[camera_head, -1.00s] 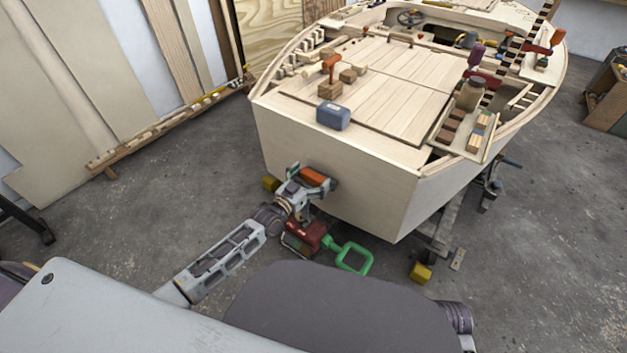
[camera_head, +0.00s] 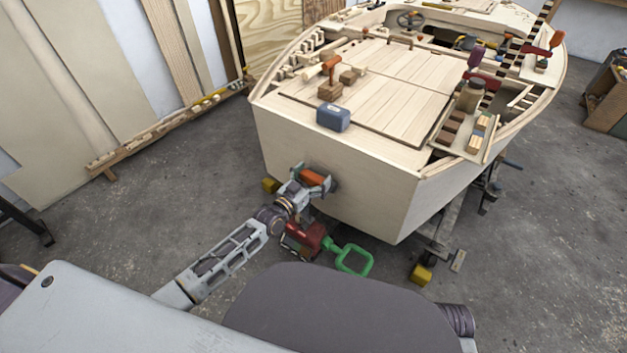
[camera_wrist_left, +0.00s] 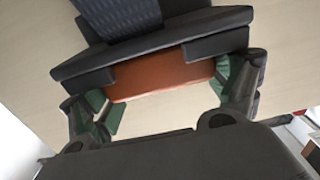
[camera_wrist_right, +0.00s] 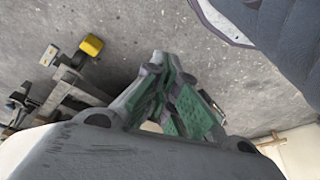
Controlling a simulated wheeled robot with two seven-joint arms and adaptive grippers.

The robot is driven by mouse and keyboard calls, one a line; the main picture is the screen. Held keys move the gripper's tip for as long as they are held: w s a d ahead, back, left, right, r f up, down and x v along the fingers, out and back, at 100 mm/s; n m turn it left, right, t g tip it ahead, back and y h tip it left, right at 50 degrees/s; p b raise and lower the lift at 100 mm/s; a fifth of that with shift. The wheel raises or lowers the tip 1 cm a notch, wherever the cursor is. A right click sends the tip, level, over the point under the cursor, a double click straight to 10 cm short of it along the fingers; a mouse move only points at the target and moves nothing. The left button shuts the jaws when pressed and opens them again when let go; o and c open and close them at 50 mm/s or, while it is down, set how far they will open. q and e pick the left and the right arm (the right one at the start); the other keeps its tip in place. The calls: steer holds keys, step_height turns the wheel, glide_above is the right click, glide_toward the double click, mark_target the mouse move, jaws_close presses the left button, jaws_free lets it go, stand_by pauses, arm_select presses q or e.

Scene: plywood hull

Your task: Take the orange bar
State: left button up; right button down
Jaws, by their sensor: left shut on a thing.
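The orange bar (camera_head: 312,178) is at the flat pale stern of the wooden hull, against a dark fitting. In the left wrist view the orange bar (camera_wrist_left: 160,77) lies across the jaws, with dark pieces along its far side. My left gripper (camera_head: 306,183) is shut on the bar, its green pads at the bar's two ends. The left gripper also shows in the left wrist view (camera_wrist_left: 162,102). My right gripper (camera_wrist_right: 168,75) shows only in the right wrist view, above grey floor. Its green-padded fingers are together, with nothing seen between them.
The hull's stern (camera_head: 345,195) stands close behind the bar. Yellow blocks (camera_head: 421,274) lie low near the trailer.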

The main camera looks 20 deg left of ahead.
arm_select(q)
steer(key=shift+r, duration=0.2)
steer(key=shift+r, duration=0.2)
steer(key=shift+r+p, duration=0.3)
step_height(320, 180, up, 8)
steer(key=p, duration=0.2)
steer(key=shift+f+p, duration=0.25)
steer(key=shift+p, duration=0.1)
steer(key=shift+r, duration=0.6)
arm_select(e)
steer(key=shift+g+h, duration=0.3)
steer(key=shift+g, duration=0.2)
steer(key=shift+s+d+f, duration=0.2)
steer(key=shift+f, duration=0.6)
steer(key=shift+s+d+f, duration=0.15)
steer(key=shift+f, duration=0.65)
steer(key=shift+s+d+f, duration=0.2)
steer(key=shift+f, duration=0.6)
